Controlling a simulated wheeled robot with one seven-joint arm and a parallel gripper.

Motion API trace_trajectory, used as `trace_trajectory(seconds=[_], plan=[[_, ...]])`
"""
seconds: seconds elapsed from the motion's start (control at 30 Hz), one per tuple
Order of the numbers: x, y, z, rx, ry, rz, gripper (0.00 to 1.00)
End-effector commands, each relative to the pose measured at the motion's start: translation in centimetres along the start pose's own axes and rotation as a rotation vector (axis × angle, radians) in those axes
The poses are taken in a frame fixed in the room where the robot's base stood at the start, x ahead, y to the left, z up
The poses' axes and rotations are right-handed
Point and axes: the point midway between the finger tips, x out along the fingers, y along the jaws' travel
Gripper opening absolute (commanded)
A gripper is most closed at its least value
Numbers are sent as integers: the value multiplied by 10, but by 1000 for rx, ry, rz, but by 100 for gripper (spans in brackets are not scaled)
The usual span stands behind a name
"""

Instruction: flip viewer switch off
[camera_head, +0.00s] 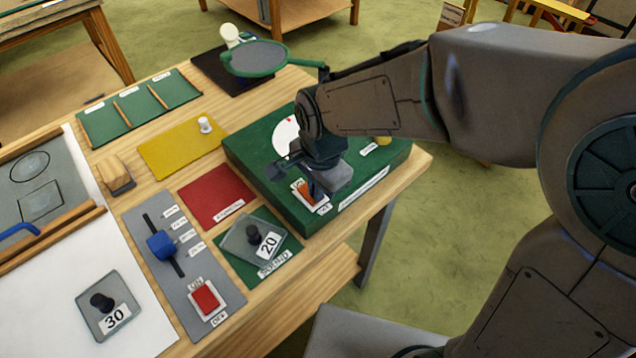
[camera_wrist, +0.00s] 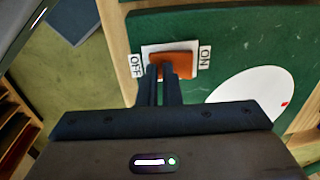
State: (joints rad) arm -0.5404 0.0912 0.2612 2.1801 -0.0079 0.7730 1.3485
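An orange rocker switch (camera_wrist: 187,62) sits in a white plate on the green box. In the wrist view, its OFF label (camera_wrist: 136,66) is on the left and its ON label (camera_wrist: 205,57) is on the right. The switch also shows in the head view (camera_head: 304,191), partly hidden by my gripper (camera_head: 309,185). In the wrist view my gripper (camera_wrist: 161,68) has its fingers close together with a narrow gap, holding nothing. The fingertips are over the OFF-side half of the rocker. I cannot tell whether they touch it, or which way the rocker is tilted.
The green box (camera_head: 240,150) stands at the table's right edge and carries a white dial (camera_wrist: 262,92). A grey panel (camera_head: 150,215) has a blue slider (camera_head: 161,246) and a red switch (camera_head: 206,297). A glass piece marked 20 (camera_head: 240,236) lies near the box.

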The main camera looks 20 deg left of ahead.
Motion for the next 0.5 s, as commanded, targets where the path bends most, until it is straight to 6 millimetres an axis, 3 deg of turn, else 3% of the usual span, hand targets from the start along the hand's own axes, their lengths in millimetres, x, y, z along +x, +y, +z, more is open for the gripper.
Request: trace_trajectory(seconds=[0.03, 0.5], plan=[[11, 9, 1, 0, -9, 31, 0], [12, 2, 0, 4, -9, 32, 0]])
